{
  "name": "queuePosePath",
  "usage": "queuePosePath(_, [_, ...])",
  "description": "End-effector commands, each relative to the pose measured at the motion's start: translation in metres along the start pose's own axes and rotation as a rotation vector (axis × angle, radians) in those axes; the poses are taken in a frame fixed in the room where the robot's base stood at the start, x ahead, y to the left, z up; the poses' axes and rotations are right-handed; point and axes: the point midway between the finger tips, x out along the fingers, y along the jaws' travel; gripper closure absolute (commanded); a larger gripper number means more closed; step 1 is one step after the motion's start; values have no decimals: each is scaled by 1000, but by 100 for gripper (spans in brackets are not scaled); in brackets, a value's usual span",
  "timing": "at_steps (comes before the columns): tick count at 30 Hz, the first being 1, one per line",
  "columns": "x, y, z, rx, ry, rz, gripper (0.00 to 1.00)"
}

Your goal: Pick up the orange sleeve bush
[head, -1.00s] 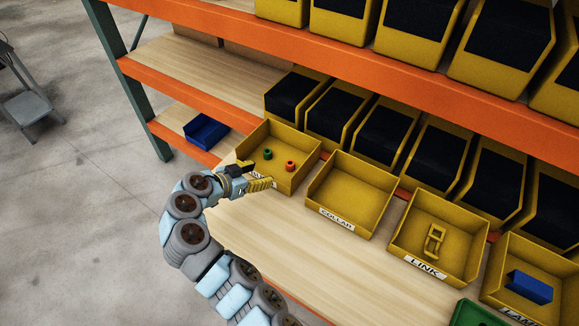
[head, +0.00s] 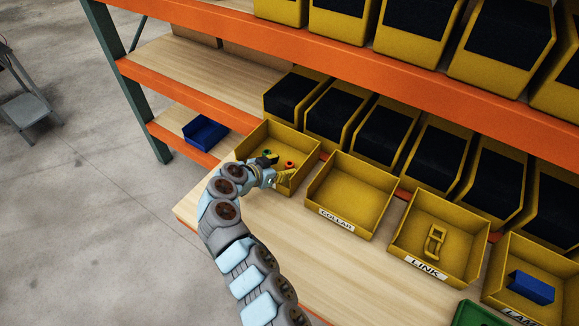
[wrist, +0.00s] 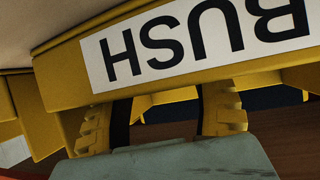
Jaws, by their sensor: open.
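The orange sleeve bush (head: 289,165) stands on the floor of the yellow bush bin (head: 292,141), at the left end of the bin row in the head view. My gripper (head: 278,169) is open at the bin's front side, just left of the orange bush and apart from it as far as I can see. A green bush (head: 267,153) beside it is partly hidden by my gripper. In the wrist view, my spread yellow fingers (wrist: 160,108) show below the bin's upside-down BUSH label (wrist: 200,40). The orange bush does not show there.
An empty COLLAR bin (head: 350,195) stands to the right, then a LINK bin (head: 405,225) with a yellow link and a bin with a blue block (head: 531,287). An orange shelf beam (head: 400,88) runs above.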

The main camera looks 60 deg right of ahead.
Motion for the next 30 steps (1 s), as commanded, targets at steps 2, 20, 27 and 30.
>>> queuePosePath(2, [11, 2, -1, 0, -1, 6, 38])
queuePosePath(20, [32, 2, -2, -1, 0, 1, 61])
queuePosePath(27, [32, 2, -2, -1, 0, 1, 100])
queuePosePath(30, [32, 2, -2, -1, 0, 1, 100])
